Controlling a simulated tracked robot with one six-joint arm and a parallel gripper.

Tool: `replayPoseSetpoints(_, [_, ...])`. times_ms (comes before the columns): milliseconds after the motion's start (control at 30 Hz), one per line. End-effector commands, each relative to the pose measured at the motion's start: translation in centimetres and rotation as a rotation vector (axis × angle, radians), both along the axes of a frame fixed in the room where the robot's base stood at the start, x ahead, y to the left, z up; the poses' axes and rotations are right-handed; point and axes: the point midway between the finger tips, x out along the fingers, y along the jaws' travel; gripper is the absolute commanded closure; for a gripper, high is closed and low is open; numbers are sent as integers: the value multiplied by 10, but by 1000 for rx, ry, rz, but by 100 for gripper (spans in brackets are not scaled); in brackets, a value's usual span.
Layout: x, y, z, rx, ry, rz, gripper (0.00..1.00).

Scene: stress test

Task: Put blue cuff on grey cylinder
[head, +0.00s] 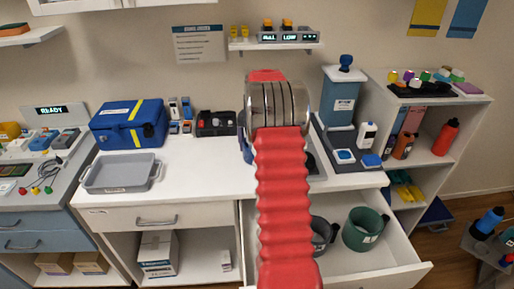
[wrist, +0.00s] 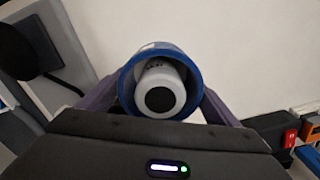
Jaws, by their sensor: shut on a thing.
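In the wrist view the blue cuff (wrist: 127,88) is a ring held between the two purple fingers of my gripper (wrist: 162,95), which is shut on it. A grey cylinder (wrist: 159,73) with a black round end shows inside the ring's opening. The ring surrounds it in the picture; I cannot tell how far the cuff is over it or whether they touch. In the head view my red arm and silver wrist hide most of my gripper, the cuff and the cylinder.
A blue case (head: 127,124) and a grey tray (head: 121,172) are on the counter at left. A blue container (head: 341,98) stands on a dark base at right. Below, an open drawer (head: 375,262) holds a green mug (head: 364,229) and a dark mug. Bare counter (head: 200,165) lies left of my arm.

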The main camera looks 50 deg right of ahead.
Motion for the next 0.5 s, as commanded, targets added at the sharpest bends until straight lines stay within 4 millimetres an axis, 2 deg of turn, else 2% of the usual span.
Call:
replayPoseSetpoints(67, [0, 0, 0, 0, 0, 0, 40])
replayPoseSetpoints(100, [0, 0, 0, 0, 0, 0, 14])
replayPoseSetpoints(300, [0, 0, 0, -1, 0, 0, 0])
replayPoseSetpoints(500, [0, 0, 0, 0, 0, 0, 0])
